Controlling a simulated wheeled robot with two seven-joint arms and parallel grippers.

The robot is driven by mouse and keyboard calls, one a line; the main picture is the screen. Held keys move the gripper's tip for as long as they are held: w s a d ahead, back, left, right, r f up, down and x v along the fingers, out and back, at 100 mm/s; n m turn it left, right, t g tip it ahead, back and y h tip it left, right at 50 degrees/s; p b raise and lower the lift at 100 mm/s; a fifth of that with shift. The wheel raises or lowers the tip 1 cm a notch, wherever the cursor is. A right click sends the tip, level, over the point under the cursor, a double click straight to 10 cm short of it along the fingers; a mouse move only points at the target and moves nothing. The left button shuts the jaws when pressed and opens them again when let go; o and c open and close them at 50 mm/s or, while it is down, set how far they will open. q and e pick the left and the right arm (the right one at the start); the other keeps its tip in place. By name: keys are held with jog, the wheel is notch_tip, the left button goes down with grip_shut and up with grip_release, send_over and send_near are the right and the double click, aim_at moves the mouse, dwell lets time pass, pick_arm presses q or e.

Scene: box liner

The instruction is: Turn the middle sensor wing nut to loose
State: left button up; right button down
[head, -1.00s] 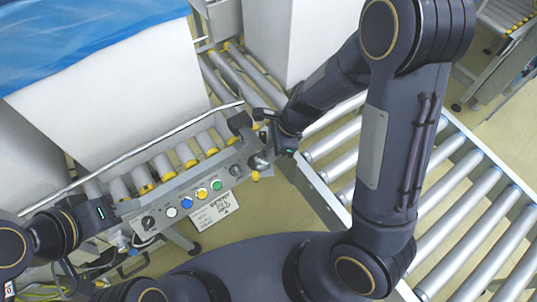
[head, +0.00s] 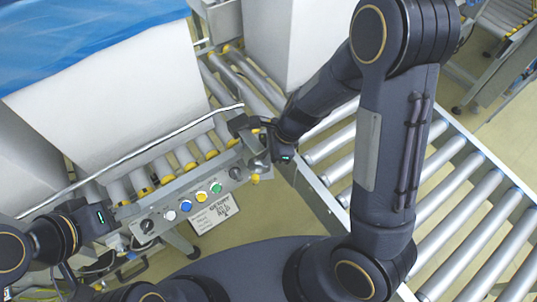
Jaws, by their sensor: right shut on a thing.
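My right gripper (head: 249,140) is at the right end of the grey control rail (head: 167,206), beside the rollers. It is shut on a small part there, which looks like the wing nut; its fingers hide most of it, so I cannot tell which way its wings point. A yellow knob (head: 255,179) sits just below that gripper. My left gripper (head: 110,212) is at the left end of the rail, apart from the right one. Its fingertips are too small and dark to tell whether they are open.
The rail carries a black dial (head: 147,226) and white, blue, yellow and green buttons (head: 216,187). A big white box (head: 120,95) with blue liner stands behind it. A paper sign (head: 214,213) hangs below. A roller conveyor (head: 450,190) lies to the right.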

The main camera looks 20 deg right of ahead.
jog(key=shift+n, duration=0.3)
jog(key=shift+w+r+n+g+p, duration=0.1)
jog(key=shift+n+g+p, duration=0.4)
jog(key=shift+n+p, duration=0.35)
jog(key=n+g+p, duration=0.1)
jog(key=n, duration=0.1)
jog(key=shift+w+n, duration=0.15)
jog(key=shift+n, duration=0.2)
jog(key=n, duration=0.2)
jog(key=shift+w+n+g+p, duration=0.1)
jog(key=shift+n+g+p, duration=0.2)
jog(key=shift+g+p, duration=0.1)
jog(key=shift+a+n+g+h, duration=0.15)
jog(key=shift+n+g+h, duration=0.35)
jog(key=shift+n, duration=0.8)
jog(key=shift+w, duration=0.1)
jog(key=c, duration=1.6)
grip_release()
